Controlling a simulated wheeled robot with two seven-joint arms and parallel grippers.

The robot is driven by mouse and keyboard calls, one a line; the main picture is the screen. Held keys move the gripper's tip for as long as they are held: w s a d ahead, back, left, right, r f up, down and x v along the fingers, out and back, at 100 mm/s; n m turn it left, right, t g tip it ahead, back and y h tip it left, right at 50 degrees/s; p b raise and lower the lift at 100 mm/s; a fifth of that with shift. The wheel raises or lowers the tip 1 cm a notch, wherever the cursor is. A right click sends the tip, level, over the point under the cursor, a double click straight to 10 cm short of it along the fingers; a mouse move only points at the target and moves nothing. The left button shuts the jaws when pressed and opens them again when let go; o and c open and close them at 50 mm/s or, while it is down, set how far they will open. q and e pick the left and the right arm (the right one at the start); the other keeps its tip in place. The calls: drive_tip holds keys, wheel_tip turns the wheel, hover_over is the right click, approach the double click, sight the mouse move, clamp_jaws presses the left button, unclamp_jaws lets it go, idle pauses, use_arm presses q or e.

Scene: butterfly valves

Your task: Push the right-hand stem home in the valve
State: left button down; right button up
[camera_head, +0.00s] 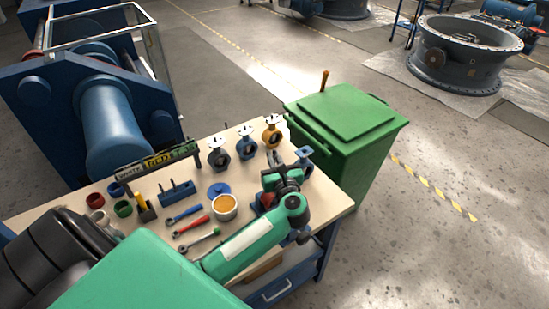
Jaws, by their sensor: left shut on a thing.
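My left arm reaches in from the lower left over the workbench, with its green link across the bench's right side. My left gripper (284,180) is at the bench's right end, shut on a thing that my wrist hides. Another blue-grey valve-like part (305,160) shows just behind my gripper. I cannot make out how deep the right-hand stem sits. My right gripper is out of view.
The bench top (160,215) also holds a blue block (177,193), several hand tools (190,226), an orange-filled cup (223,207) and coloured rings. A green bin (345,135) stands close behind the bench's right end. Open floor lies to the right.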

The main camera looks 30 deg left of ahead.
use_arm(q)
drive_tip(key=shift+f+b, duration=0.2)
drive_tip(key=shift+b, duration=0.15)
idle(0.5)
drive_tip(key=shift+b, duration=0.35)
idle(1.1)
drive_tip(key=shift+f+b, duration=1.3)
idle(1.2)
drive_tip(key=shift+d+f, duration=0.1)
drive_tip(key=shift+f, duration=0.25)
idle(0.4)
drive_tip(key=shift+r+b, duration=0.1)
drive_tip(key=shift+b, duration=0.2)
idle(0.3)
drive_tip(key=shift+f+b, duration=1.3)
drive_tip(key=shift+f, duration=0.15)
idle(0.4)
